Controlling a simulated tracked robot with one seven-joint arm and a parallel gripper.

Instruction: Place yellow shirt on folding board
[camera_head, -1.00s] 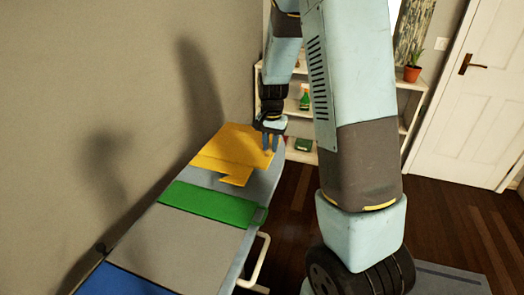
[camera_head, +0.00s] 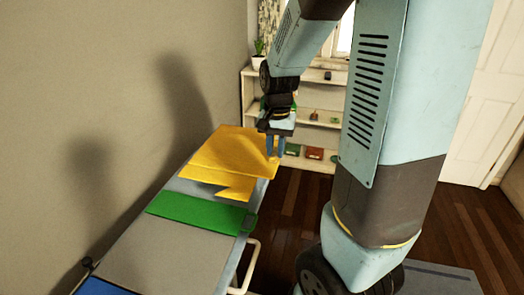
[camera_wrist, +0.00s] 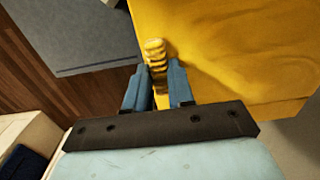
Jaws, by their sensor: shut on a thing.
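The yellow shirt (camera_head: 222,158) is spread over the far end of a long grey surface (camera_head: 160,250), with one sleeve pointing toward the near side. My gripper (camera_head: 276,150) is shut on the shirt's right edge; in the wrist view the gripper (camera_wrist: 158,85) pinches a bunched fold of the yellow shirt (camera_wrist: 235,50) between its blue fingers. The held edge looks slightly raised at the grey surface's right side. A flat green panel (camera_head: 200,210) with a small handle lies nearer than the shirt. I cannot tell which part is the folding board.
A blue item (camera_head: 105,281) lies at the near end. A white tubular handle (camera_head: 246,268) sticks out on the right. A wall borders the left side. White shelves (camera_head: 312,100) with small items stand behind. Dark wooden floor (camera_head: 300,205) is open to the right.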

